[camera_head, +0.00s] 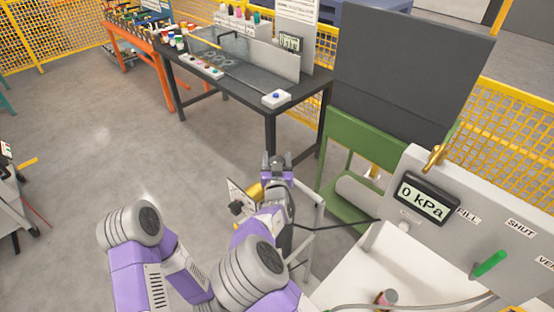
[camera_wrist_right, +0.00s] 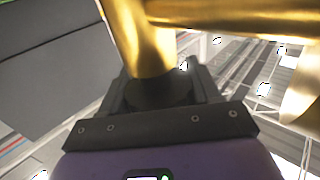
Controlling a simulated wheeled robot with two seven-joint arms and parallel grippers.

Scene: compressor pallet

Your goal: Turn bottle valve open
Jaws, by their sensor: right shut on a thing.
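I cannot tell which part of the valve this is. The bottle itself is not clearly visible. My left gripper is not in view.
The grey panel carries a display (camera_head: 426,197) reading 0 kPa, a green handle (camera_head: 490,263) and a brass fitting (camera_head: 437,156). A green frame (camera_head: 365,140) with a dark board stands behind. A black table (camera_head: 240,85) and yellow mesh fence are farther back.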

